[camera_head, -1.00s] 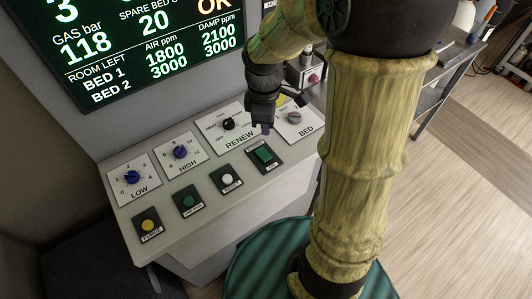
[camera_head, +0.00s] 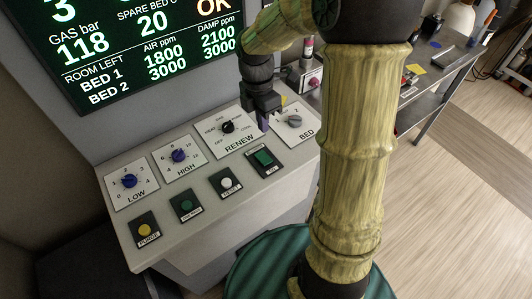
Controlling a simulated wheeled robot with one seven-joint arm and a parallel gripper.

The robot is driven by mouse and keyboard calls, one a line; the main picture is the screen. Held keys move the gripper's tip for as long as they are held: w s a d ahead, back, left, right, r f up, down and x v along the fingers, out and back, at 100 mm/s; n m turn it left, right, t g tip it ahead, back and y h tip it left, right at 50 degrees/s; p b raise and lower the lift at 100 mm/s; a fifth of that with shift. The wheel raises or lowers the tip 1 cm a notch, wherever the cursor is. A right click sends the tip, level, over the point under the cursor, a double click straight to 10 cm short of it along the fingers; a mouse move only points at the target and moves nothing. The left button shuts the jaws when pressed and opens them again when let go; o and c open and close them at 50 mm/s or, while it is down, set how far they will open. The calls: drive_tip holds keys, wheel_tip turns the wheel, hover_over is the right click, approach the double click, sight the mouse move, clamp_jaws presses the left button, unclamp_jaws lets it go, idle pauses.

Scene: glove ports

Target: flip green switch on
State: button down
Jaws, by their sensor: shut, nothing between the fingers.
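The green switch (camera_head: 264,158) is a green rocker on a dark plate, at the right end of the front row on the grey console (camera_head: 215,211). Its plate has small labels that I cannot read. My gripper (camera_head: 264,127) points down just behind and above the switch, with its purple-tinted fingertips together and empty. The fingertips appear apart from the rocker, though the exact height gap is hard to judge. The switch face is unobstructed.
Other controls sit close by: the white button (camera_head: 227,183), green button (camera_head: 186,205), yellow button (camera_head: 145,230), RENEW knob (camera_head: 227,127) and BED knob (camera_head: 295,121). The display (camera_head: 150,45) stands behind the console. A metal side table (camera_head: 432,85) stands at the right.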

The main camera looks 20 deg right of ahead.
sight(267, 161)
drive_tip(key=f, duration=0.4)
drive_tip(key=s+f, duration=0.1)
drive_tip(key=f, duration=0.7)
drive_tip(key=shift+s+d+f+p, duration=0.15)
drive_tip(key=shift+s+d+p, duration=0.1)
drive_tip(key=shift+p, duration=0.1)
drive_tip(key=shift+s+f, duration=0.1)
drive_tip(key=shift+f, duration=0.15)
drive_tip(key=shift+r, duration=0.1)
drive_tip(key=shift+w+a+r+p, duration=0.2)
drive_tip(key=shift+w+p, duration=0.45)
drive_tip(key=shift+w, duration=0.15)
drive_tip(key=shift+r, duration=0.1)
